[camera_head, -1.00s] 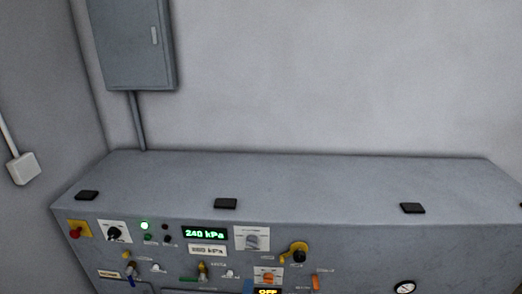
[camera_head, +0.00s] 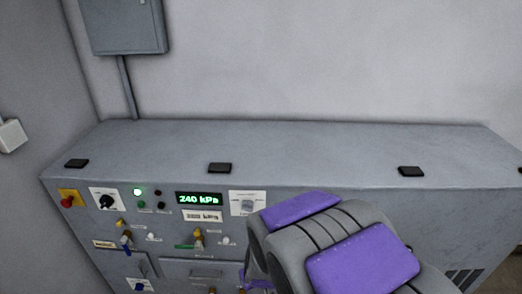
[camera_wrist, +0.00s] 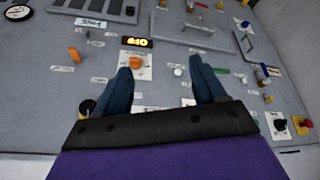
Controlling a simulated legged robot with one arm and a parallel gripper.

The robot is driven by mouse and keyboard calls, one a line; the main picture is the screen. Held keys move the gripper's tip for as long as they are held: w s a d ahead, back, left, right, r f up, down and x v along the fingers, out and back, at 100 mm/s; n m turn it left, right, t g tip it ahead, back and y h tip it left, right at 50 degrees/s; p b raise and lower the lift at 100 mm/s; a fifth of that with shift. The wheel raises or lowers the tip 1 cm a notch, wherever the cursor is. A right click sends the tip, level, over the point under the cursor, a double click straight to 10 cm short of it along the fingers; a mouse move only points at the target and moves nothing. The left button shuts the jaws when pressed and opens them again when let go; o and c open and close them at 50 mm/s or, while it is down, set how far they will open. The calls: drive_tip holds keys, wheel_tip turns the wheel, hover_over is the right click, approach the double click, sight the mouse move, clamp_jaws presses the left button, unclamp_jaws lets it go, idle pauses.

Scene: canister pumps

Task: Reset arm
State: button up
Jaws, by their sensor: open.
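My gripper (camera_wrist: 164,78) is open and empty in the wrist view, its two dark blue fingers spread apart in front of the control panel. An orange knob on a white plate (camera_wrist: 136,63) shows between the fingers, close to the left one; I see no contact. In the head view my grey and purple arm covers the panel's right-middle part, and the fingers are hidden there. The grey console (camera_head: 300,148) carries a green display (camera_head: 200,199) reading 240 kPa, with a lit green lamp (camera_head: 138,191) to its left.
A red button on a yellow plate (camera_head: 68,200) and a black knob (camera_head: 106,201) are at the panel's left. Small valves (camera_head: 197,238) sit lower down. A grey wall cabinet (camera_head: 124,25) hangs at upper left. The console top is clear except for small black pads (camera_head: 220,168).

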drive_tip(key=s+d+r+m+g+b, duration=0.1)
drive_tip(key=s+d+r+g, duration=0.1)
drive_tip(key=s+d, duration=0.3)
drive_tip(key=s+d+r+m+g+b, duration=0.2)
drive_tip(key=s+d+r, duration=0.2)
drive_tip(key=s, duration=0.8)
drive_tip(key=s+d+r+m+g+h+b, duration=0.1)
drive_tip(key=s+d+r+g, duration=0.1)
drive_tip(key=s+d, duration=0.4)
drive_tip(key=shift+s+r+m+g, duration=0.3)
drive_tip(key=shift+s+r, duration=0.5)
drive_tip(key=shift+s, duration=0.4)
